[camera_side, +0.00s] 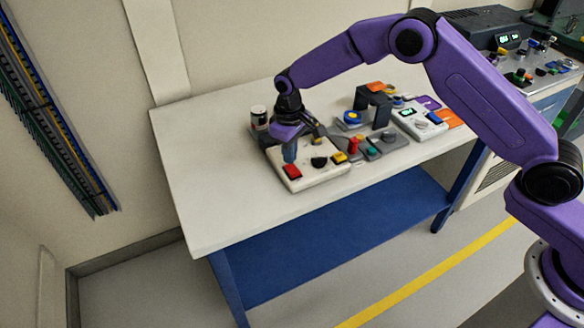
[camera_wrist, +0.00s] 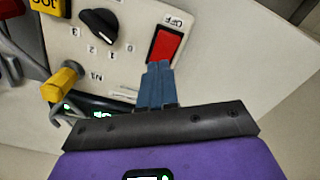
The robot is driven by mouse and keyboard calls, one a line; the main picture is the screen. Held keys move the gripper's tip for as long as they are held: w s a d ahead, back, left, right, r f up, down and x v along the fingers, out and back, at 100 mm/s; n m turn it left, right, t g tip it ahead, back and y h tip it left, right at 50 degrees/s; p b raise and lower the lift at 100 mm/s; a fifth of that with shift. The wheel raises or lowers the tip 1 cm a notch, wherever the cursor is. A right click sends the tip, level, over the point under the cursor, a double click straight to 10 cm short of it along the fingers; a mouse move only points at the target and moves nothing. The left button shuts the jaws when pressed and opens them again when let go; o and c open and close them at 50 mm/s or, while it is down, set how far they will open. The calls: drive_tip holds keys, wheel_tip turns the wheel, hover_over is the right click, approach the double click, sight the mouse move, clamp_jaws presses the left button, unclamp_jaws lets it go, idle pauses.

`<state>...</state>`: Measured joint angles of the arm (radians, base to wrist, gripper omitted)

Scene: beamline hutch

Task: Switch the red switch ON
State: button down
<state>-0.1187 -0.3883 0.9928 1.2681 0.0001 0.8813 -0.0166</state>
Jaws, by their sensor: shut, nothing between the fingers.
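The red switch (camera_wrist: 165,46) is a red rocker in a dark frame on a pale control panel (camera_wrist: 130,18). In the wrist view an "OFF" label stands beside its upper end. In the side view the red switch (camera_side: 292,171) is at the panel's front left corner. My gripper (camera_wrist: 158,66) is shut and empty, its blue fingers together at the lower end of the rocker. I cannot tell whether they touch it. In the side view my gripper (camera_side: 289,160) points down just behind the switch. Any label under the fingers is hidden.
The panel also carries a black knob (camera_wrist: 98,25), a yellow lever (camera_wrist: 62,83) and a yellow button (camera_side: 339,157). A dark-topped cylinder (camera_side: 259,117) stands behind the panel. Several other devices crowd the right of the white table (camera_side: 190,150); its left side is clear.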

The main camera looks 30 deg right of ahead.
sight(289, 166)
wheel_tip(289, 166, up, 5)
drive_tip(key=shift+r, duration=0.2)
idle(0.5)
idle(0.4)
